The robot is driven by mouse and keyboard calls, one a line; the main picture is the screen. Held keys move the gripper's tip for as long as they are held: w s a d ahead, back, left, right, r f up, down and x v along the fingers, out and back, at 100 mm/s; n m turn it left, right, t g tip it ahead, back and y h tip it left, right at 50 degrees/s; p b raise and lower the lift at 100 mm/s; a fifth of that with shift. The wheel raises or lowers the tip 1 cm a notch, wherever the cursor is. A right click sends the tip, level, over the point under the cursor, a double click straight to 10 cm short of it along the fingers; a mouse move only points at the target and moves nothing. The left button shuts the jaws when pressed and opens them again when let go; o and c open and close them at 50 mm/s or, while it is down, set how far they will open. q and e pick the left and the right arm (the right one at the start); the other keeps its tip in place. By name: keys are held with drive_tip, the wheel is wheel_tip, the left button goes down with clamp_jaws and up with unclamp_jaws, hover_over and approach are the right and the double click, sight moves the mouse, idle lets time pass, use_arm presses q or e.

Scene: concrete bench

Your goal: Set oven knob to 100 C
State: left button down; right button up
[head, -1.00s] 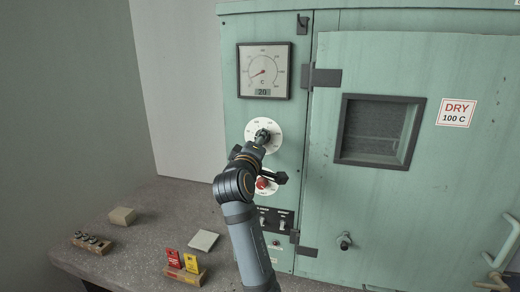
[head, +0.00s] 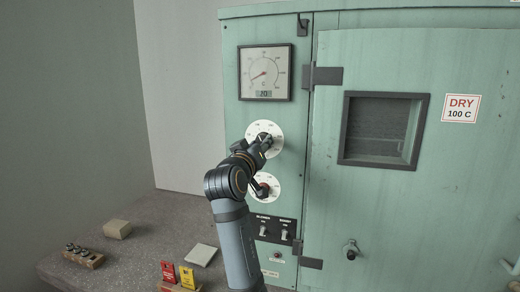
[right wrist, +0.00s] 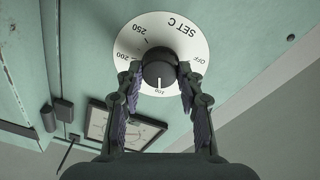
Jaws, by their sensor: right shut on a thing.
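The oven knob (right wrist: 158,70) is dark and round, on a white dial (right wrist: 185,22) marked SET C, OFF, 200 and 250. Its white pointer line is toward a small mark that looks like 100; other marks are hidden by the fingers. My right gripper (right wrist: 158,76) is shut on the knob, one finger on each side. In the head view the same dial (head: 276,128) sits below the gauge, with my right gripper (head: 265,140) covering the knob. The gauge (head: 264,73) has a red needle at its low end and a readout of 20. My left gripper is not in view.
A second white dial (head: 271,198) sits just below, partly behind my right arm. Switches (head: 275,230) are under it. A sign (head: 461,108) on the oven door reads DRY 100 C.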

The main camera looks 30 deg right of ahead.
idle(0.3)
drive_tip(key=o, duration=1.2)
drive_tip(key=shift+w, duration=0.1)
drive_tip(key=shift+c, duration=0.2)
wheel_tip(320, 180, up, 10)
